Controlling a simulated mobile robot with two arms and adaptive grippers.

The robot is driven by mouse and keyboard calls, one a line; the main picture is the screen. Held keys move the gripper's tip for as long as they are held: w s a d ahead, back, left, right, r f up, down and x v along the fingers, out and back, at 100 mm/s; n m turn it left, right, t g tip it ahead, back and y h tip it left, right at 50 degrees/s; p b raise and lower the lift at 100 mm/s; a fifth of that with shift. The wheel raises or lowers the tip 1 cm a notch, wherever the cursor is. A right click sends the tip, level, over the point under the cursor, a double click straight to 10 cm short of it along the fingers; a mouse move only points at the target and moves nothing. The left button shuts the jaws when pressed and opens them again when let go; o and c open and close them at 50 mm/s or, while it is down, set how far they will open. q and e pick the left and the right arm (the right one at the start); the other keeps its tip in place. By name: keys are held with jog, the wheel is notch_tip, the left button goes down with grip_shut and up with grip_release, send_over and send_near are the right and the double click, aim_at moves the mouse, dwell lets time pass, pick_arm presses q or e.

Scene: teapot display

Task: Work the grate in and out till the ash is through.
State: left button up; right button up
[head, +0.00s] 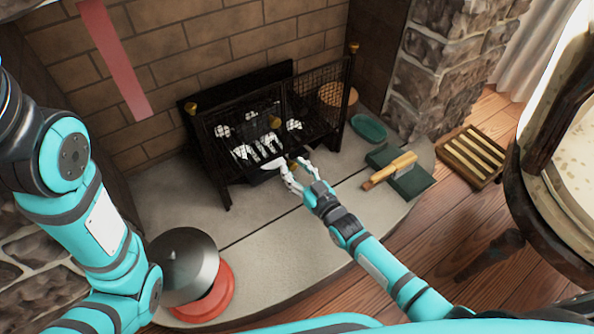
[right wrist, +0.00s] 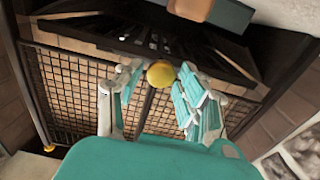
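The black fire grate (head: 228,168) stands on the stone hearth against the brick wall, with mesh panels and pale lumps (head: 263,150) in it. The lumps look white and grey; I cannot tell how much is ash. A round brass knob (right wrist: 160,75) is at the front of the grate. My right gripper (head: 291,172) is at the grate's low front. In the right wrist view, its fingers (right wrist: 160,92) are apart on either side of the knob, with small gaps showing. My left arm comes in at the left, but its gripper is out of view.
A dark dome (head: 184,262) rests on a red base (head: 215,300) at the hearth's front left. A teal dish (head: 369,127), a green pan (head: 410,180) with a wood-handled brush (head: 392,168), and a slatted wooden tray (head: 468,157) lie right. A round table (head: 560,150) stands far right.

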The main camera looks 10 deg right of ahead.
jog(key=shift+o, duration=0.7)
jog(key=shift+s, duration=0.1)
jog(key=v, duration=1.2)
jog(key=shift+f, duration=0.1)
